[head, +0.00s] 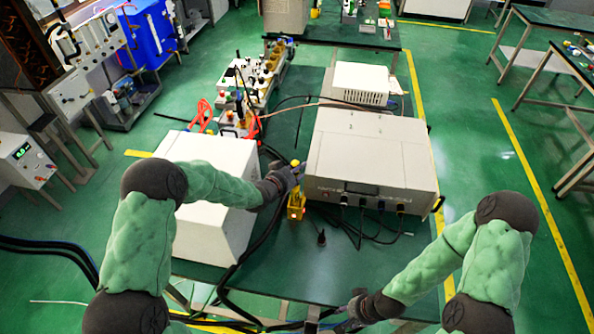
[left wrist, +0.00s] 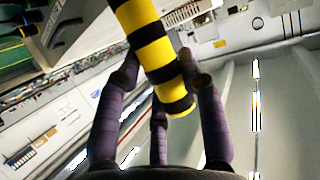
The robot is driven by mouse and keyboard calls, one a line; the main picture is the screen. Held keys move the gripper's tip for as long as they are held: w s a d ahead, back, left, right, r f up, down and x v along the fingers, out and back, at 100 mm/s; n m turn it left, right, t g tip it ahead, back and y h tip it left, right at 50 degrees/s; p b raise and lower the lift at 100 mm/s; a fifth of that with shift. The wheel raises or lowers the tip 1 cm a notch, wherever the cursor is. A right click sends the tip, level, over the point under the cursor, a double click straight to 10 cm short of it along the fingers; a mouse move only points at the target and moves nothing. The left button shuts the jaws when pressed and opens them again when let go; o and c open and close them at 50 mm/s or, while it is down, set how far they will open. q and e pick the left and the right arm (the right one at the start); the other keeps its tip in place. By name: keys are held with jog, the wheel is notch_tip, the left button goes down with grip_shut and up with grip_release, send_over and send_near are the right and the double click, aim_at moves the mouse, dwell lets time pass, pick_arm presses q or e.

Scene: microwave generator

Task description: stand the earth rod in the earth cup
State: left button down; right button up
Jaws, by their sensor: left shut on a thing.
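The earth rod shows in the left wrist view as a thick yellow and black striped rod (left wrist: 158,50), tilted between the purple fingers. My left gripper (left wrist: 160,85) is shut on it. In the head view my left gripper (head: 289,175) is over the table between two pale boxes, with a bit of yellow above the fingers. A yellow upright piece (head: 296,207) shows right below the hand; I cannot tell whether it is the earth cup or part of the rod. My right gripper (head: 358,303) is low at the table's front edge, its fingers too small to read.
A white box (head: 205,190) stands left of the left gripper and a pale instrument (head: 371,155) with cables stands to the right. A small black piece (head: 321,238) stands on the green table (head: 350,275). Dark cables run down left of it. The front right tabletop is fairly clear.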

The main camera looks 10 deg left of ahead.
dwell(0.3)
pick_arm(q)
jog(key=c, duration=0.7)
grip_release()
jog(key=shift+f, duration=0.1)
jog(key=shift+s, duration=0.1)
jog(key=v, duration=1.2)
